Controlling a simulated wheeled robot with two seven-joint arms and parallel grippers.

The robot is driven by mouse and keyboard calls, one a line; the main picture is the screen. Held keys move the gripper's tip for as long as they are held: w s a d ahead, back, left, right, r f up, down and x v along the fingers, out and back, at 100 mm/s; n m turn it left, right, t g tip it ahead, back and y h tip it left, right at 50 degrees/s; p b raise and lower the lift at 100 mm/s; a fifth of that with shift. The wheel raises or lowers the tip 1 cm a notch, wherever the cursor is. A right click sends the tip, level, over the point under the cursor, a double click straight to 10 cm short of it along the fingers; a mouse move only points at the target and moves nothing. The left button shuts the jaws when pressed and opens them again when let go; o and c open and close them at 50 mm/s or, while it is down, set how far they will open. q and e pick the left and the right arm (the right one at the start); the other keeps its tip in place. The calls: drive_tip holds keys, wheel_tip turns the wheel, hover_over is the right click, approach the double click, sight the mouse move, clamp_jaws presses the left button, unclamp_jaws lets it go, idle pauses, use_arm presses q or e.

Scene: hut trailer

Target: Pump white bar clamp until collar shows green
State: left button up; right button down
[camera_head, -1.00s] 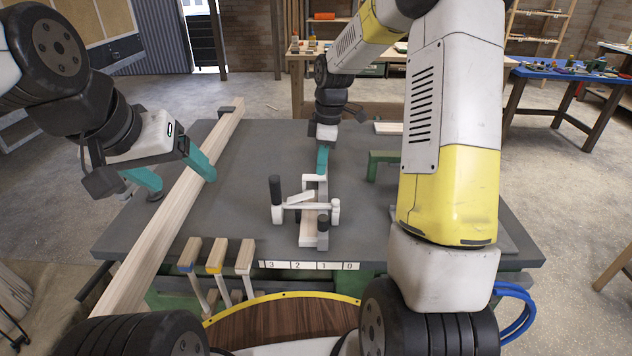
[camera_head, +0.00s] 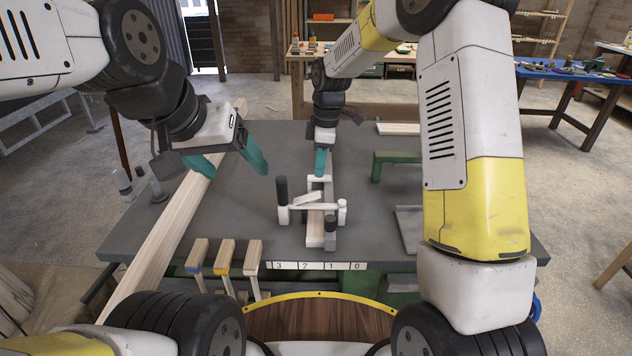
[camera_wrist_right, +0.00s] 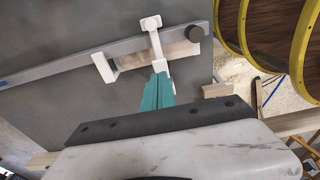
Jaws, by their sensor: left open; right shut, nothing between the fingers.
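The white bar clamp (camera_head: 312,208) lies on the grey bench top (camera_head: 374,228), with a pale wood piece (camera_head: 314,230) in it. In the right wrist view the clamp (camera_wrist_right: 103,67) shows a long grey bar and a black knob. I cannot make out a green collar. My right gripper (camera_head: 321,165) is shut and empty at the clamp's far end; its tips (camera_wrist_right: 160,78) are close to a white part, contact unclear. My left gripper (camera_head: 228,165) is open and empty, above and left of the clamp.
A long timber beam (camera_head: 165,235) runs along the bench's left side. Several wood-handled tools (camera_head: 224,258) stand at the front edge beside a number strip (camera_head: 316,266). A green bracket (camera_head: 393,162) and a grey plate (camera_head: 408,228) lie to the right.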

sight(317, 194)
drive_tip(key=shift+a+f, duration=0.15)
drive_tip(key=shift+f, duration=1.4)
drive_tip(key=shift+a+f, duration=0.15)
drive_tip(key=shift+f, duration=2.65)
drive_tip(key=shift+d+r, duration=0.3)
drive_tip(key=shift+d, duration=0.5)
drive_tip(key=shift+d+r, duration=0.25)
drive_tip(key=shift+d, duration=0.5)
drive_tip(key=shift+r, duration=0.1)
wheel_tip(317, 194, up, 8)
drive_tip(key=shift+d+f, duration=0.2)
drive_tip(key=shift+d, duration=0.15)
